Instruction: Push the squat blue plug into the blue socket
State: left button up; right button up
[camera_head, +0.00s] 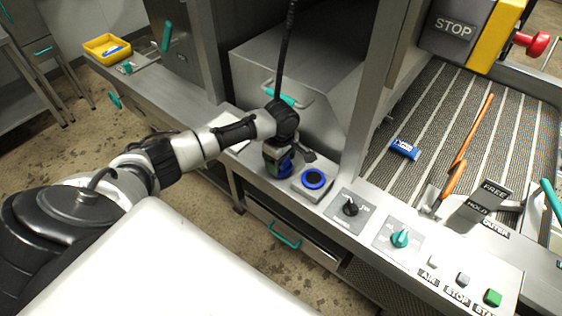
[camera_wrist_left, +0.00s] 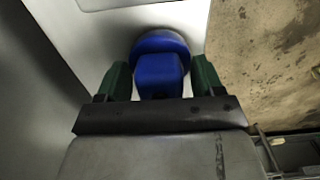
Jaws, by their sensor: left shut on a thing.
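The squat blue plug (camera_wrist_left: 160,72) is between the green fingers of my left gripper (camera_wrist_left: 161,82) in the wrist view, with its wide round end pointing away from the gripper. In the head view my left gripper (camera_head: 279,160) points down at the counter, shut on the plug (camera_head: 286,166), which is mostly hidden by the fingers. The blue socket (camera_head: 313,179), a blue ring with a dark centre on a grey block, is just right of the gripper, and the plug is apart from it. I cannot tell whether the plug touches the counter. My right gripper is not in view.
A black knob (camera_head: 350,208), a teal knob (camera_head: 400,238) and push buttons (camera_head: 462,280) line the panel to the right. A steel post (camera_head: 375,100) stands behind the socket. A blue box (camera_head: 404,149) lies on the ribbed bed. A yellow tray (camera_head: 106,47) stands far left.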

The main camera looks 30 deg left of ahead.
pick_arm(q)
jog(key=shift+r, duration=0.55)
notch_tip(320, 180, up, 3)
jog(key=shift+w+f+b, duration=0.1)
jog(key=shift+f+b, duration=0.05)
jog(key=shift+b, duration=0.15)
jog(key=s+d+r, duration=0.5)
jog(key=d+r, duration=0.2)
jog(key=d, duration=0.3)
jog(key=shift+s+d, duration=0.15)
jog(key=shift+s, duration=0.15)
jog(key=shift+r, duration=0.1)
